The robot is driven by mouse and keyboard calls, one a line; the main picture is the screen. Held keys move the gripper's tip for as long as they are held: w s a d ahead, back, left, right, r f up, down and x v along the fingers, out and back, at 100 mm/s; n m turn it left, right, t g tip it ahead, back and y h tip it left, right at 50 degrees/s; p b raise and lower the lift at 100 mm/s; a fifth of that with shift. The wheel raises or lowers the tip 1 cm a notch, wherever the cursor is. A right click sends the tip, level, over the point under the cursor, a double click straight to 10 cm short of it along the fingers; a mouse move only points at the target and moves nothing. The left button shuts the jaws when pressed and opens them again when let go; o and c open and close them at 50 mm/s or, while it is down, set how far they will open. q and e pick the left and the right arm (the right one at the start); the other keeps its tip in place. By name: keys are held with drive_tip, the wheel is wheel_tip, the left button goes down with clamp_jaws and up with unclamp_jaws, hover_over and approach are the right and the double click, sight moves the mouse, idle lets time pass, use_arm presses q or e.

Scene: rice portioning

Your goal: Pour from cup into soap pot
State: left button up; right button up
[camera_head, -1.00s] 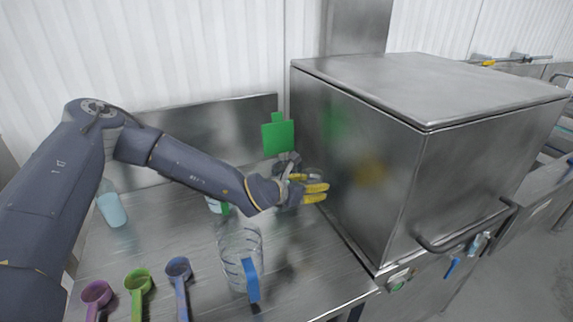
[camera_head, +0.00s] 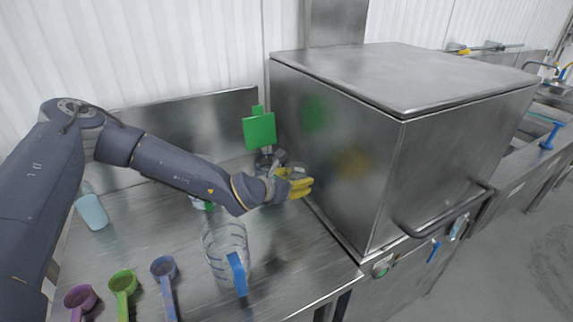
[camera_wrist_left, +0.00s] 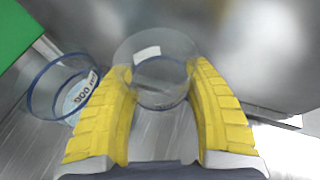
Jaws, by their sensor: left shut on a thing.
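My left gripper (camera_head: 300,183), with yellow fingers, is shut on a small clear cup. In the left wrist view the cup (camera_wrist_left: 155,48) sits between the two fingertips (camera_wrist_left: 160,95), with a white label on it; I cannot tell its contents or exact tilt. A clear round pot with a blue rim (camera_wrist_left: 34,100) and printed label stands beside the left finger, partly hidden by it. It seems to be the container (camera_head: 263,162) below the green card in the head view, behind my gripper. I cannot confirm that it is the soap pot. My right gripper is not in view.
A large steel machine (camera_head: 340,170) stands close on the right. A green card (camera_head: 259,131) stands behind the gripper.

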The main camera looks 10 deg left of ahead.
use_arm(q)
drive_tip(key=s+d+r, duration=0.1)
drive_tip(key=s+r, duration=0.2)
drive_tip(key=s, duration=0.9)
drive_tip(key=shift+d, duration=0.2)
idle(0.3)
drive_tip(key=shift+w, duration=0.1)
